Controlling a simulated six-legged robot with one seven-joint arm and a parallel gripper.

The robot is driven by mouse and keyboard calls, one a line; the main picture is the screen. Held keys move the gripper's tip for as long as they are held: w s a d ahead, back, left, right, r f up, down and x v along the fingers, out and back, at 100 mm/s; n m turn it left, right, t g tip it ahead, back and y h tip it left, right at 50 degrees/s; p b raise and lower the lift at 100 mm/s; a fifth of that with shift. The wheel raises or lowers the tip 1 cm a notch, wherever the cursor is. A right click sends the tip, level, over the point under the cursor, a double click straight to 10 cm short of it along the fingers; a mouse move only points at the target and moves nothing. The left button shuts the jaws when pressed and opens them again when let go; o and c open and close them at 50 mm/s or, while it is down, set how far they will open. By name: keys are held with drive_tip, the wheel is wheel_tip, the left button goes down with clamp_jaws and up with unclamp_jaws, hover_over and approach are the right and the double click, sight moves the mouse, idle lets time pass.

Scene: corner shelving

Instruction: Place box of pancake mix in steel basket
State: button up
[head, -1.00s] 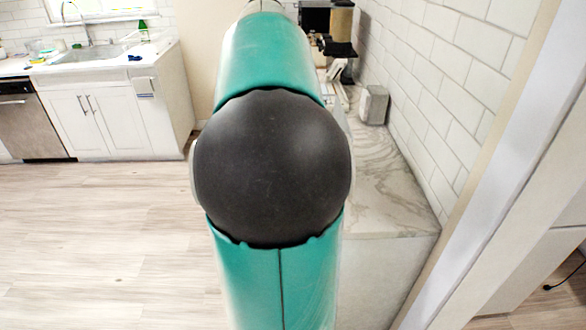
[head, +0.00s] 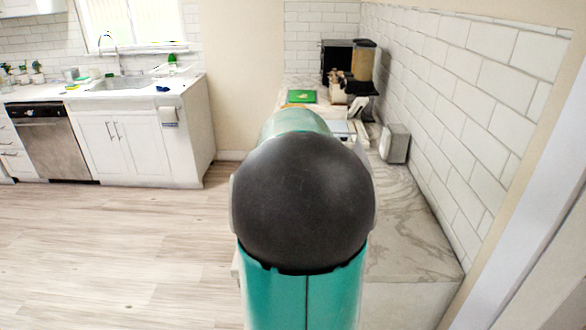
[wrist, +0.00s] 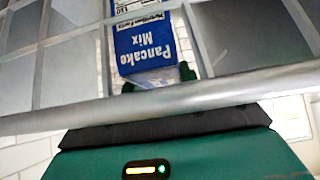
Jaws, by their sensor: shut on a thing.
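The box of pancake mix (wrist: 145,45) shows in the wrist view as a blue and white pack with its lettering upside down. My gripper (wrist: 156,78) is shut on it, with dark green fingertips at both sides of its near end. A thick pale metal bar (wrist: 230,92) with thinner crossing bars, apparently the steel basket, spans the wrist view in front of the fingers. The far end of the box is cut off by the frame, and I cannot tell whether it is inside the basket. In the head view my arm hides the gripper and box.
A marble counter (head: 405,235) runs along the tiled wall at right, with a small grey box (head: 395,143), a green item (head: 301,97) and a dispenser (head: 361,62). A sink counter (head: 135,90) and dishwasher (head: 58,140) stand at left. The wooden floor (head: 110,250) at left is clear.

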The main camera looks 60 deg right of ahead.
drive_tip(key=shift+f, duration=0.25)
drive_tip(key=o, duration=1.2)
drive_tip(key=shift+f, duration=0.15)
drive_tip(key=shift+a+r, duration=0.1)
drive_tip(key=shift+r, duration=0.25)
drive_tip(key=v, duration=1.1)
drive_tip(key=shift+s+a+r, duration=0.15)
drive_tip(key=shift+s, duration=0.1)
